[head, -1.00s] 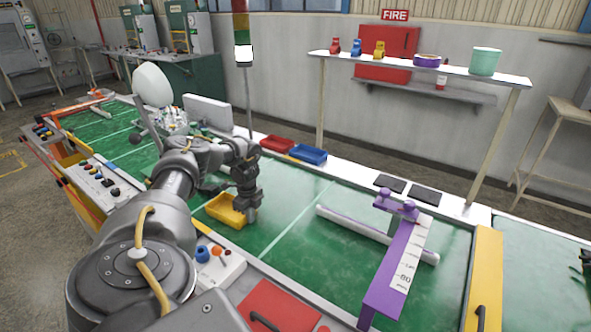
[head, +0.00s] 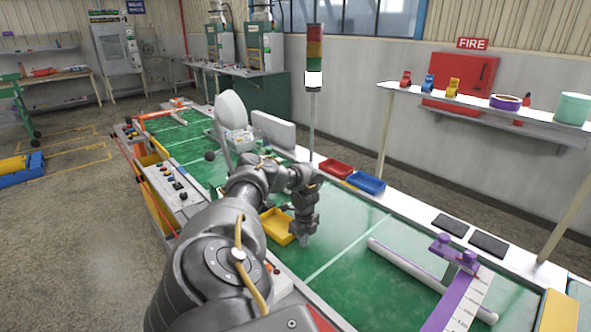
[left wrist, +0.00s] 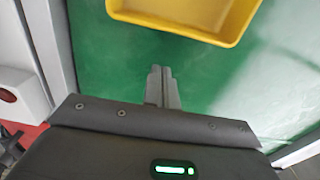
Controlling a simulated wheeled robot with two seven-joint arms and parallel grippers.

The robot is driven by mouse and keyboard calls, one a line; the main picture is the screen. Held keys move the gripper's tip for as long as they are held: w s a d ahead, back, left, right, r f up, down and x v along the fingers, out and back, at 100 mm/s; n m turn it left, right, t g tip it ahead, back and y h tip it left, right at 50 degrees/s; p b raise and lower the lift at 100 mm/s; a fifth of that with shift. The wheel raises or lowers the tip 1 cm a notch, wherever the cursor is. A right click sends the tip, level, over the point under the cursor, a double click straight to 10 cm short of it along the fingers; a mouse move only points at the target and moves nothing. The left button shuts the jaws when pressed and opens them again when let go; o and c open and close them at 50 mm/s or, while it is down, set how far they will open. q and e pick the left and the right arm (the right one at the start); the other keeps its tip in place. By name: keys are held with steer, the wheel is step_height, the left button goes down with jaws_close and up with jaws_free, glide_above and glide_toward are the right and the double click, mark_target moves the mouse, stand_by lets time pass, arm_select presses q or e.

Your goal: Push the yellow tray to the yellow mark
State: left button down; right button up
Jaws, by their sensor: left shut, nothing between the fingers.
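The yellow tray (head: 271,232) lies on the green work surface, partly hidden behind my left arm in the head view. My left gripper (head: 303,240) points down at the tray's right side, close to the surface. In the left wrist view the closed fingers (left wrist: 160,72) are empty, and the tray (left wrist: 185,36) lies just beyond their tips with a strip of green between. I cannot make out a yellow mark on the surface. My right gripper is not in view.
A red tray (head: 335,168) and a blue tray (head: 367,183) sit on the white rear ledge. A white bar (head: 415,272) and a purple stand (head: 455,300) are to the right. White machinery (head: 236,120) stands beyond the tray. Green surface between tray and bar is clear.

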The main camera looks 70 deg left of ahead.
arm_select(q)
step_height(320, 180, up, 10)
steer(key=b, duration=0.1)
steer(key=shift+a, duration=0.1)
steer(key=shift+w, duration=0.15)
